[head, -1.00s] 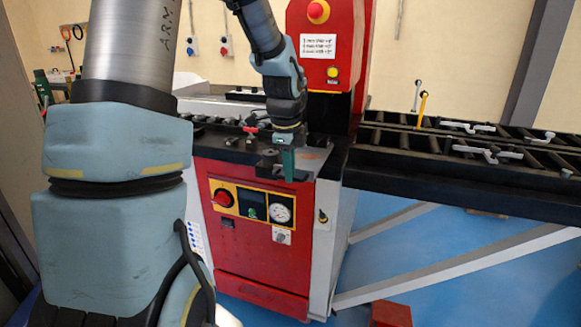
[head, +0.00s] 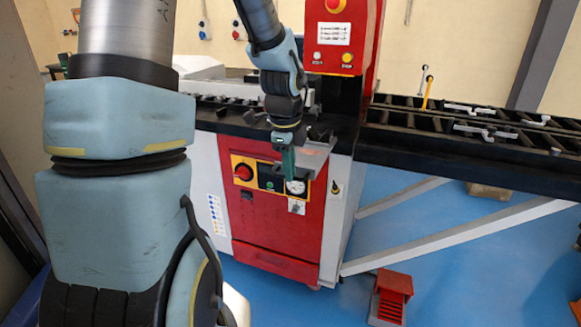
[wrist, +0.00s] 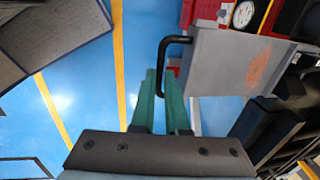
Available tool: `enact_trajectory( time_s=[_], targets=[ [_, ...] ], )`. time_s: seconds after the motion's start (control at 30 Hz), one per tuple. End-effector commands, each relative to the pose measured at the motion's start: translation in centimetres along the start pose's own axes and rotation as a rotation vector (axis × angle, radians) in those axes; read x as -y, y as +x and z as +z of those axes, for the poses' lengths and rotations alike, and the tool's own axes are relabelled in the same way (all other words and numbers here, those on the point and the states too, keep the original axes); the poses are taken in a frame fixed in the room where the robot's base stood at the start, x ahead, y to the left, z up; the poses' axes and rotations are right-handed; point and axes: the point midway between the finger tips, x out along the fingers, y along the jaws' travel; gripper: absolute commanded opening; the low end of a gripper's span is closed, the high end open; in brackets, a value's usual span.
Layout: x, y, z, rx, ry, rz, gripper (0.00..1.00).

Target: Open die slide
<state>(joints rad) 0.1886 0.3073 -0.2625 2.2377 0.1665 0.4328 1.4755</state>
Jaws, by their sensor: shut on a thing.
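The die slide (head: 318,158) is a grey plate that sticks out from the front of the red machine, just below its black top. In the wrist view the grey plate (wrist: 235,62) shows at upper right with an orange worn patch and a black bent handle (wrist: 172,40) on its left edge. My gripper (wrist: 163,82) has green fingers and is shut on the handle. In the head view my gripper (head: 288,162) points down in front of the machine panel, and its fingers hide the handle there.
The red front panel (head: 265,215) carries a red knob (head: 243,172) and a gauge (head: 296,187). A long black roller table (head: 450,150) extends right on white legs. A red foot pedal (head: 392,287) stands on the blue floor.

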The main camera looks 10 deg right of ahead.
Motion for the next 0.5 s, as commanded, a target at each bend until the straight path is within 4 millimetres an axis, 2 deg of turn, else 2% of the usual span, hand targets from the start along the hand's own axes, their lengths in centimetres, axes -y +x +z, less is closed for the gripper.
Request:
enact_trajectory(
  time_s=[0.23, 0.27, 0.5],
  targets=[
    [-0.01, -0.01, 0.01, 0.0, 0.0, 0.0, 0.0],
    [0.0, -0.01, 0.01, 0.0, 0.0, 0.0, 0.16],
    [0.0, -0.01, 0.01, 0.0, 0.0, 0.0, 0.42]
  ],
)
